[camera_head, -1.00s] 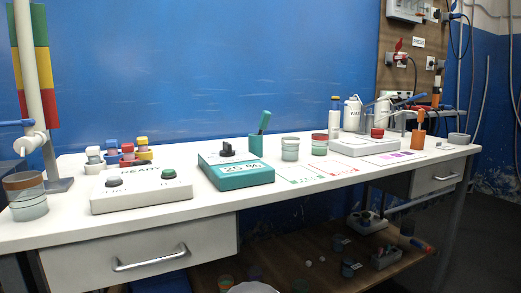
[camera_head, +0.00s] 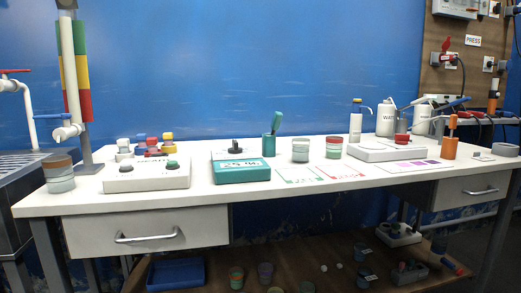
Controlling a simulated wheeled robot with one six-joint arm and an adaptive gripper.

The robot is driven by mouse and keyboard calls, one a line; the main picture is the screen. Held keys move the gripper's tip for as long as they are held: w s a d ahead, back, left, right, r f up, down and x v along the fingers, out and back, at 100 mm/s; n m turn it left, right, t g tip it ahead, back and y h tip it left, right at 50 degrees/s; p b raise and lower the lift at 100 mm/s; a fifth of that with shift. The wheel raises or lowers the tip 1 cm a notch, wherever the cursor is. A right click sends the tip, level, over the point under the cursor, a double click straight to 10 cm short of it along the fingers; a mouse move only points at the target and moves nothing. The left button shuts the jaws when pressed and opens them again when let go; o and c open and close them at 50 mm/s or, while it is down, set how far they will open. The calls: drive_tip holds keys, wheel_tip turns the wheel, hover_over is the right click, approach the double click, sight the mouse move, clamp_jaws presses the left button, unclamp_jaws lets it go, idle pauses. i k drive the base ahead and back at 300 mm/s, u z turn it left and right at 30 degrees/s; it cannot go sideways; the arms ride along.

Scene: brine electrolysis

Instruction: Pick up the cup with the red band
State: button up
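The cup with the red band (camera_head: 334,152) stands upright on the white bench, right of the middle. It is a small translucent cup with a red band near its top. Another cup with a brown band (camera_head: 61,184) stands at the bench's left end. My gripper is not in view.
A teal scale (camera_head: 241,173), a grey button box (camera_head: 148,180) and a teal holder (camera_head: 268,146) stand left of the cups. A white device (camera_head: 388,153) and wash bottles (camera_head: 386,121) stand to the right. Marked mats (camera_head: 341,176) lie in front. A drawer handle (camera_head: 150,237) juts out.

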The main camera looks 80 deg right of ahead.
sight(334, 148)
drive_tip(key=u, duration=0.6)
drive_tip(key=k, duration=2.7)
drive_tip(key=z, duration=0.8)
